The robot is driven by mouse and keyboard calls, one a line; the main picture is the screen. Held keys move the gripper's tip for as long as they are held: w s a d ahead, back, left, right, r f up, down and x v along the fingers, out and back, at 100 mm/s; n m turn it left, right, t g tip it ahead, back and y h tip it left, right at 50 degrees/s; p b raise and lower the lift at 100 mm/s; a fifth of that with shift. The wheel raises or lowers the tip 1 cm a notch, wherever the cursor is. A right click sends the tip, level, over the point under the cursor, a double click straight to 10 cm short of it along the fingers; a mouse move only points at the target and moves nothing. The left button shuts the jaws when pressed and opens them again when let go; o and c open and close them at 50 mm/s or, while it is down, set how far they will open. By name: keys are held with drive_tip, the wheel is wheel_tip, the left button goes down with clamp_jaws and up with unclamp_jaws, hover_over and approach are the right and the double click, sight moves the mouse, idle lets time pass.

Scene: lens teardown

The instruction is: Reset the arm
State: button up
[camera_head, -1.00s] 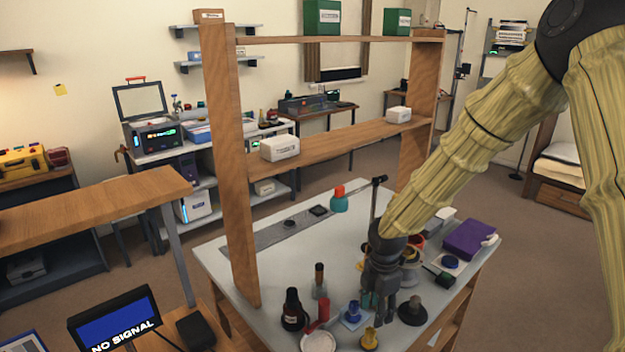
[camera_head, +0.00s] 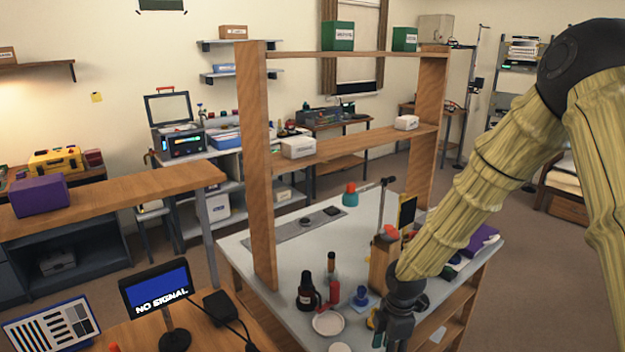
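My arm, in a pale yellow ribbed sleeve, comes in from the right and reaches down to the front right of the grey workbench (camera_head: 290,262). My gripper (camera_head: 392,335) points downward near the bench's front edge, at the bottom of the view. Its fingertips are too small and too near the frame's lower edge to tell whether they are open or shut. I cannot make out anything held in it. A wooden block (camera_head: 381,266) with a red top stands just behind the gripper, partly hidden by the arm.
A wooden shelf frame (camera_head: 258,170) stands on the bench. A black bottle (camera_head: 306,292), a red item (camera_head: 334,292), a white dish (camera_head: 328,323) and a blue item (camera_head: 361,296) lie left of my gripper. A purple box (camera_head: 481,240) is behind the arm. A monitor (camera_head: 158,286) stands front left.

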drive_tip(key=s+a+f+m+y, duration=0.1)
drive_tip(key=s+f+m, duration=0.8)
drive_tip(key=s+f, duration=0.6)
drive_tip(key=s+d+f+m, duration=0.1)
drive_tip(key=s+f+m, duration=0.1)
drive_tip(key=s, duration=0.4)
drive_tip(key=s+d+f+m+h, duration=0.1)
drive_tip(key=s+d+f+m, duration=0.1)
drive_tip(key=s+m, duration=0.3)
drive_tip(key=s+d+f+m, duration=0.2)
drive_tip(key=s+f+m, duration=0.1)
drive_tip(key=s, duration=0.4)
drive_tip(key=shift+s+f+m+h, duration=0.2)
drive_tip(key=shift+f+m+h, duration=0.1)
drive_tip(key=shift+m, duration=0.1)
